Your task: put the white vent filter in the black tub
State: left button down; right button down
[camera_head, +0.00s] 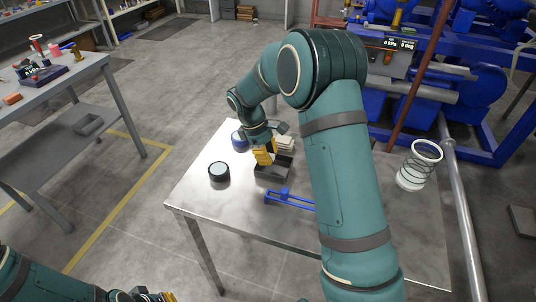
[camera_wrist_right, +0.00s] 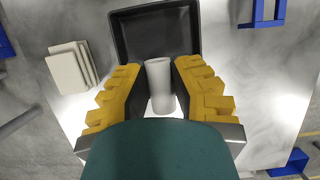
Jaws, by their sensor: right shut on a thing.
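The white vent filter (camera_wrist_right: 160,88) is a pale cylinder between the yellow fingers of my right gripper (camera_wrist_right: 158,70) in the right wrist view. The fingers are shut on it. The black tub (camera_wrist_right: 120,30) lies just beyond the fingertips, and the filter's far end overlaps the tub's near edge in that view. In the head view, my right gripper (camera_head: 265,155) points down by the black tub (camera_head: 272,173) on the metal table; the filter is hidden there. My left gripper (camera_head: 150,296) shows only partly at the bottom edge, so its jaws cannot be judged.
A stack of off-white plates (camera_head: 286,144) stands behind the tub. A dark round can (camera_head: 219,173) and a blue round thing (camera_head: 239,139) are to its left. A blue bracket (camera_head: 288,199) lies in front. A clear coil-wrapped cylinder (camera_head: 418,167) stands far right.

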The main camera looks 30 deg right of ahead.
jog(key=shift+f+b, duration=0.3)
jog(key=shift+f, duration=0.25)
jog(key=c, duration=0.9)
grip_release()
jog(key=shift+o, duration=0.2)
jog(key=v, duration=1.2)
